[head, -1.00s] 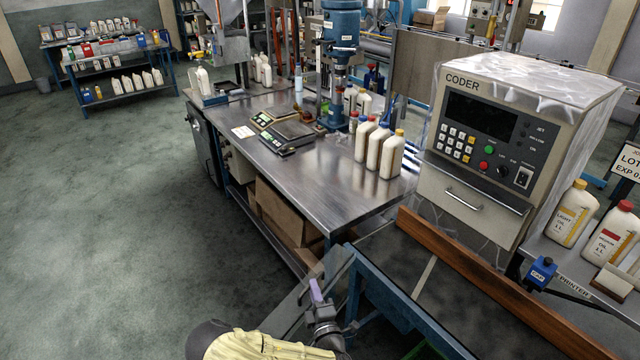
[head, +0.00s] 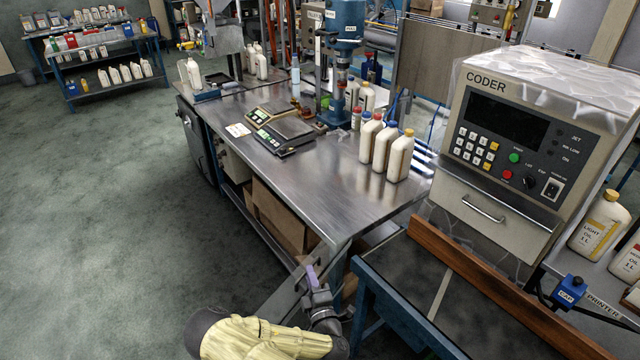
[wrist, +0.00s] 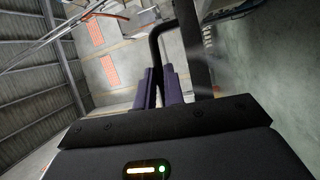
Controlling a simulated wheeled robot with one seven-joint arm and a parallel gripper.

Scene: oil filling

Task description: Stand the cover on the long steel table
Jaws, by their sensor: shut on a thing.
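My gripper (head: 312,276) is low in the head view, in front of the near end of the long steel table (head: 320,190). Its purple fingers are closed. In the wrist view my gripper (wrist: 163,78) is shut on a bent black handle. The handle seems to belong to the cover (head: 283,303), a thin, see-through grey panel that shows tilted beside the fingers in the head view. The panel is off the table, before its near corner. Its lower part is hidden behind my arm. A dark edge strip of the cover (wrist: 193,50) shows in the wrist view.
Several white bottles (head: 383,150) stand along the table's right edge. A scale (head: 280,130) and a blue press (head: 343,50) are further back. The near middle of the tabletop is bare. The coder (head: 510,140) and a dark conveyor with a wooden rail (head: 490,285) are at the right.

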